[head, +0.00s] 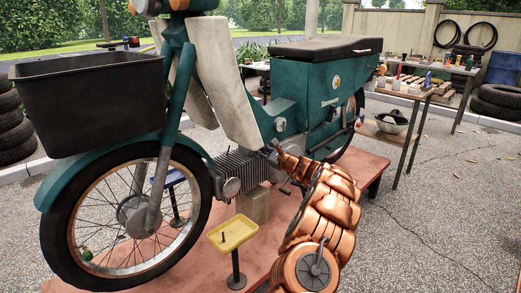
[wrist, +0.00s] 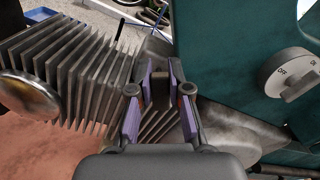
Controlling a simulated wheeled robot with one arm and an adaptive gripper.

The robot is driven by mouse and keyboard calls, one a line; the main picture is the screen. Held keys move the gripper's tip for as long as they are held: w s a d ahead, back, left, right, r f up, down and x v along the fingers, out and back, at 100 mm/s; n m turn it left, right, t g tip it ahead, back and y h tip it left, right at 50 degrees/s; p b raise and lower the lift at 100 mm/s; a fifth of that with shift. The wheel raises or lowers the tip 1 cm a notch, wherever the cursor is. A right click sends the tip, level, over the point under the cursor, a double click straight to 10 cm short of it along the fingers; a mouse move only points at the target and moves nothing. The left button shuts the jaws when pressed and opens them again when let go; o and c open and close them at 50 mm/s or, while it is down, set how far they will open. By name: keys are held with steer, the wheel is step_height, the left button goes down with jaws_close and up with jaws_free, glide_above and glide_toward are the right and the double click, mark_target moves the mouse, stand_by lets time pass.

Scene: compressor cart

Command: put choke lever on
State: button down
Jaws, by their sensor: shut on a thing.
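A teal moped (head: 310,85) stands in the head view. My gripper (head: 268,150) reaches in from the right to its engine area, just right of the finned cylinder. In the wrist view the gripper (wrist: 163,75) has purple-lined fingers close together, with a small dark brownish piece (wrist: 160,92) between them. Most of that piece is hidden, so I cannot tell if it is the choke lever. A thin black rod (wrist: 119,33) stands up just left of the fingers, apart from them. The choke lever cannot be clearly made out in either view.
Metal cooling fins (wrist: 65,65) lie close left of the fingers. A teal side panel (wrist: 225,60) with a round OFF/ON knob (wrist: 288,75) is close on the right. A yellow tray (head: 232,234) on a post stands below, on the reddish platform (head: 200,270).

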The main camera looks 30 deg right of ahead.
steer(key=shift+f, duration=0.1)
steer(key=c, duration=1.1)
jaws_free()
steer(key=shift+s+d, duration=0.25)
steer(key=shift+s, duration=0.3)
steer(key=v, duration=1)
steer(key=shift+s, duration=0.4)
